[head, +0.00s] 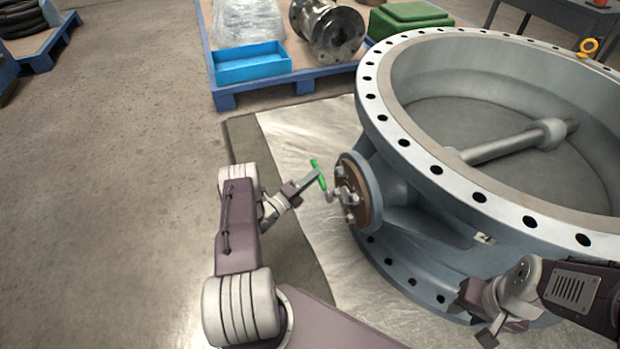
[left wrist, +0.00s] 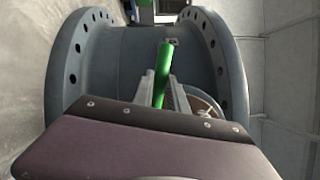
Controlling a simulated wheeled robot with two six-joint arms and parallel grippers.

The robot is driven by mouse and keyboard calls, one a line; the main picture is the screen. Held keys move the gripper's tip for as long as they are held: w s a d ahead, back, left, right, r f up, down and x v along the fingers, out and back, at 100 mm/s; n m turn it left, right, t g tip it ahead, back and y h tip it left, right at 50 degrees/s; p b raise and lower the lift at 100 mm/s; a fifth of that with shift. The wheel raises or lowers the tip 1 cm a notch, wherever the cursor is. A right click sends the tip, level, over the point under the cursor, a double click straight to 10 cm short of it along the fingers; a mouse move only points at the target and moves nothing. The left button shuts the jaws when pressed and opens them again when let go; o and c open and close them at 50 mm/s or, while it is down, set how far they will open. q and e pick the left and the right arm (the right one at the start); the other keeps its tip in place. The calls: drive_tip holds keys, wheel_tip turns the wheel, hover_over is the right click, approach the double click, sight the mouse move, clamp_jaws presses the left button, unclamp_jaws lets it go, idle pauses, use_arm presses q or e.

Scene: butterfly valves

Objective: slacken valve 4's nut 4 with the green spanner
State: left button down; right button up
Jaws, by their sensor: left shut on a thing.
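My left gripper (head: 314,180) is shut on the green spanner (head: 320,174), just left of the cover. The spanner's lower end is close to the nuts; I cannot tell whether it sits on one. In the left wrist view the green handle (left wrist: 162,72) stands between the fingers, and the cover (left wrist: 207,104) is partly hidden. My right gripper (head: 490,334) is at the lower right, apart from the spanner.
A blue pallet (head: 290,84) at the back carries a blue tray (head: 250,66), a wrapped bundle, a metal pipe fitting (head: 327,30) and a green case (head: 410,18). A yellow ring (head: 588,46) is by the valve's far rim.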

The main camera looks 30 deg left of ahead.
use_arm(q)
drive_tip(key=shift+w+d, duration=0.15)
drive_tip(key=shift+w, duration=0.1)
idle(0.4)
drive_tip(key=shift+w+d, duration=0.4)
drive_tip(key=shift+w, duration=0.1)
drive_tip(key=shift+w+d, duration=0.1)
drive_tip(key=shift+w+d, duration=0.25)
drive_tip(key=shift+w, duration=0.05)
idle(0.6)
wheel_tip(320, 180, down, 8)
drive_tip(key=s+d+n+g, duration=0.1)
drive_tip(key=n+g, duration=0.4)
drive_tip(key=n, duration=0.5)
drive_tip(key=shift+s+d+n+b, duration=0.2)
drive_tip(key=shift+d+n+b, duration=0.2)
drive_tip(key=shift+d, duration=0.15)
idle(0.3)
